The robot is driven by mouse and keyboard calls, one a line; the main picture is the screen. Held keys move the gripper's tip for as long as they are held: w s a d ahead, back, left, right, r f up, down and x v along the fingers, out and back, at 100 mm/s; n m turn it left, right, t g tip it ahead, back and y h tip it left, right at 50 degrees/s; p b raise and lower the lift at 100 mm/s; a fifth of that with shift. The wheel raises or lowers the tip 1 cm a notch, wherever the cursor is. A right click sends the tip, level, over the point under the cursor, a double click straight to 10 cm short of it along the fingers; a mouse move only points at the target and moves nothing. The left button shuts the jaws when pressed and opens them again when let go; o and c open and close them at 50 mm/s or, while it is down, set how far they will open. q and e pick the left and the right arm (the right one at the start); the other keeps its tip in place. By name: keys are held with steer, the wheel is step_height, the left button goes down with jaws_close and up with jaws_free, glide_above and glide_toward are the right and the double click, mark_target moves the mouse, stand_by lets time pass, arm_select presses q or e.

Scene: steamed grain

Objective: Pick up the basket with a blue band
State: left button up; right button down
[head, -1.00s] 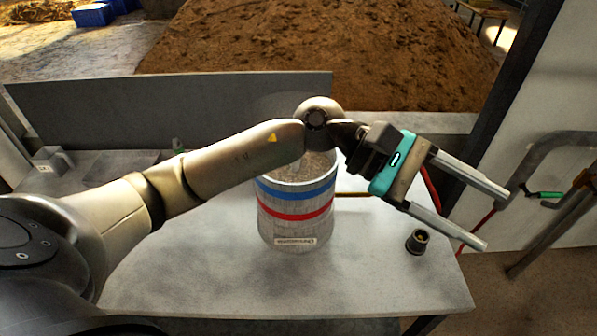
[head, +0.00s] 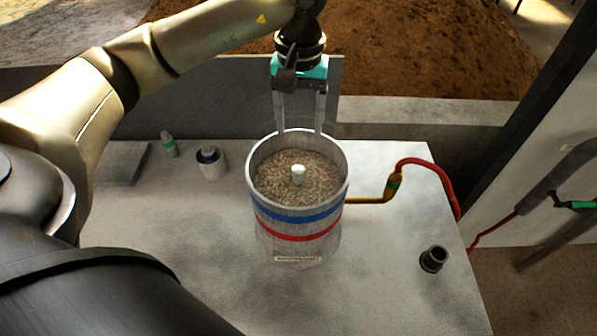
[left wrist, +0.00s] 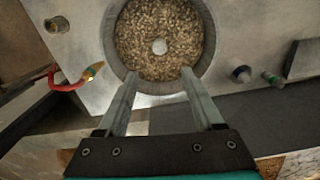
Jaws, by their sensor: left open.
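The basket with a blue band (head: 299,221) is a grey cylinder full of brown grain, with a small white knob in the middle. It stands upright on the table, with a red band just below the blue one. My left gripper (head: 299,130) points down at the basket's far rim, open and empty. In the left wrist view its two fingers (left wrist: 159,74) overlap the near edge of the round basket (left wrist: 113,55), with the knob beyond them. Whether the fingertips touch the rim I cannot tell. My right gripper is not in view.
The grey table (head: 190,240) has free room left and in front. A white container (head: 211,163) and a small green-capped bottle (head: 169,145) stand left of the basket. A red hose (head: 433,168) and pipe are at its right, with a dark fitting (head: 433,259) near the right edge.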

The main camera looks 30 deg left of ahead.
mark_target(298, 169)
arm_select(q)
steer(key=f, duration=0.4)
steer(key=shift+s+d, duration=0.1)
steer(key=shift+s, duration=0.2)
step_height(298, 169, down, 4)
steer(key=shift+w+r+p, duration=0.1)
steer(key=shift+p, duration=0.2)
steer(key=shift+f, duration=0.5)
steer(key=shift+d+f, duration=0.1)
steer(key=shift+f, duration=0.3)
steer(key=f, duration=0.1)
steer(key=f+p, duration=0.1)
steer(key=f, duration=0.1)
steer(key=shift+s+f, duration=0.2)
steer(key=shift+s, duration=0.15)
steer(key=shift+f, duration=0.4)
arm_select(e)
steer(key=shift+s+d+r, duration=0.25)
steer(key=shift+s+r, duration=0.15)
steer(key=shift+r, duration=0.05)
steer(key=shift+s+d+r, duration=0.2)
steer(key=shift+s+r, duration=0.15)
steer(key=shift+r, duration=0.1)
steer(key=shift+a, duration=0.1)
